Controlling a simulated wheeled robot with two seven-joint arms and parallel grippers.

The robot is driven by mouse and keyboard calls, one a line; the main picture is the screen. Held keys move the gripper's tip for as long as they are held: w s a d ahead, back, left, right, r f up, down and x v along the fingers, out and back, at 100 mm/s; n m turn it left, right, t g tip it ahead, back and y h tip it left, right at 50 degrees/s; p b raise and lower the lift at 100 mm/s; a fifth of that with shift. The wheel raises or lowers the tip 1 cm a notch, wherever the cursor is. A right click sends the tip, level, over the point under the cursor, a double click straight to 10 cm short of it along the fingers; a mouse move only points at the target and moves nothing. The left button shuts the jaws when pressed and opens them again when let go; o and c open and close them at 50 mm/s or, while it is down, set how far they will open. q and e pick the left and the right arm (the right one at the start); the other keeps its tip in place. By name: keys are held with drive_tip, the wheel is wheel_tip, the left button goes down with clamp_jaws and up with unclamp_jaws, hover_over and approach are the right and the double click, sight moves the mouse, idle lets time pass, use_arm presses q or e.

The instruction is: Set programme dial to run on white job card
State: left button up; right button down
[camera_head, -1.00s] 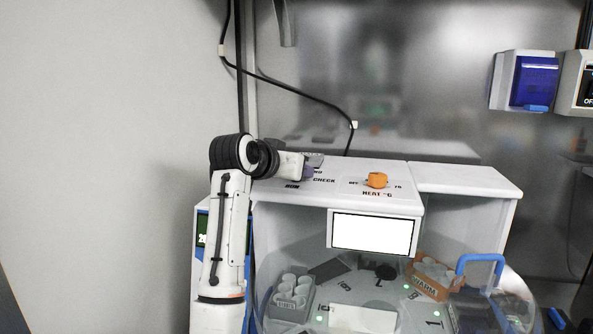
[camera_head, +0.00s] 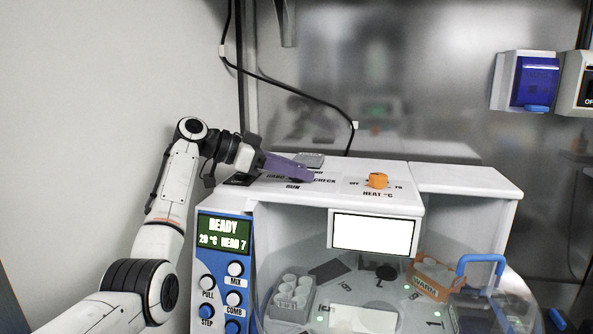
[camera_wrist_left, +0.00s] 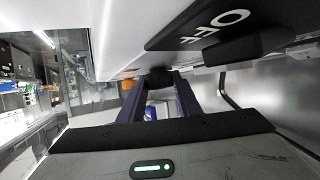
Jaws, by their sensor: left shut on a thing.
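The programme dial is on the white machine's top panel, beside the printed words RUN and CHECK. In the head view my left gripper (camera_head: 292,167) covers it, and its setting cannot be read. In the left wrist view a dark knob (camera_wrist_left: 158,78) sits between the purple fingers of my left gripper (camera_wrist_left: 160,88), which is shut on it. A blank white panel (camera_head: 372,232) faces front below the top panel, and a white card-like piece (camera_head: 362,319) lies on the deck. I cannot tell which is the job card. My right gripper is not in view.
An orange HEAT knob (camera_head: 378,180) stands right of my left gripper. The display (camera_head: 224,234) reads READY, 20 °C, HEAD 7, above several buttons. A grey tube rack (camera_head: 291,297) and an orange WARM rack (camera_head: 431,278) stand inside. A black OFF plate (camera_wrist_left: 215,30) is close by.

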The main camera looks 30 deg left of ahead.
use_arm(q)
drive_tip(key=shift+m+g+h, duration=0.4)
drive_tip(key=shift+m+g, duration=0.2)
drive_tip(key=o, duration=1.1)
drive_tip(key=shift+c, duration=0.2)
drive_tip(key=shift+r, duration=0.1)
wheel_tip(320, 180, up, 10)
drive_tip(key=shift+f, duration=0.15)
